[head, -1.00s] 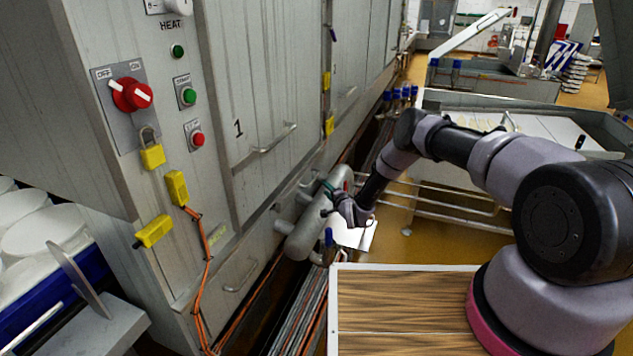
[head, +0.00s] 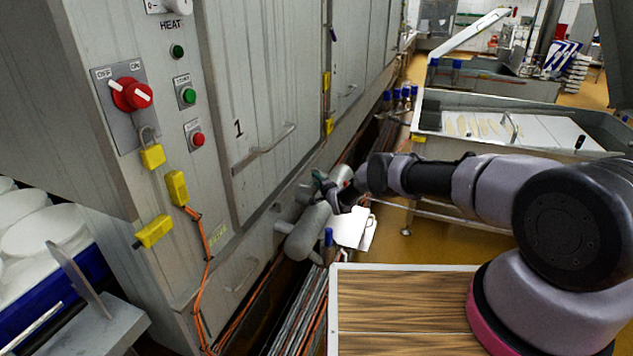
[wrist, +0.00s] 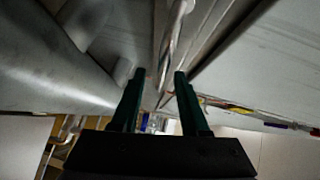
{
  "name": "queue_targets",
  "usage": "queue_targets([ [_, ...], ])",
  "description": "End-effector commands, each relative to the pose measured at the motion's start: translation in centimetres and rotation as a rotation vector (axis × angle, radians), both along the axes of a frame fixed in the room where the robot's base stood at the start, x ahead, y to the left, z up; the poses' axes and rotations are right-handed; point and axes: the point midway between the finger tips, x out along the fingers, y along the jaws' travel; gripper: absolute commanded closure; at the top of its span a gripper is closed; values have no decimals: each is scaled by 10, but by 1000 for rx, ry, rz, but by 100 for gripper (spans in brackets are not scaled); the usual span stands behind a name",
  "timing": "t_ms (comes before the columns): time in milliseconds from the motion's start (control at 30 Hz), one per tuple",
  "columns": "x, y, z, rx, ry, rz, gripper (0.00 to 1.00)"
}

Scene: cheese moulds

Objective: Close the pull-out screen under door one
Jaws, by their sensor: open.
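Door one (head: 250,100) is a grey steel door marked "1" with a bar handle (head: 272,142). Below it is a grey panel (head: 270,240) with its own small handle (head: 240,275), perhaps the pull-out screen; I cannot tell how far it stands out. My gripper (head: 320,185) is over the grey cylinder (head: 312,232) beside the machine, to the right of both handles. In the wrist view the two dark green fingers (wrist: 160,85) are apart with nothing held. A thin metal bar (wrist: 175,35) runs beyond the fingertips; which part it belongs to is unclear.
The grey cylinder sticks out by the lower panel. Pipes (head: 305,310) and orange cables run along the machine's foot. A white object (head: 350,228) is below my gripper. A wooden-topped surface (head: 400,310) lies in front, and a steel vat (head: 470,115) stands right.

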Motion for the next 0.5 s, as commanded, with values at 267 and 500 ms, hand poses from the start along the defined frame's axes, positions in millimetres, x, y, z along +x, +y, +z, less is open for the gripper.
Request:
queue_targets([
  [267,2,2,1,1,-2,1,55],
  [500,2,2,1,1,-1,1,100],
])
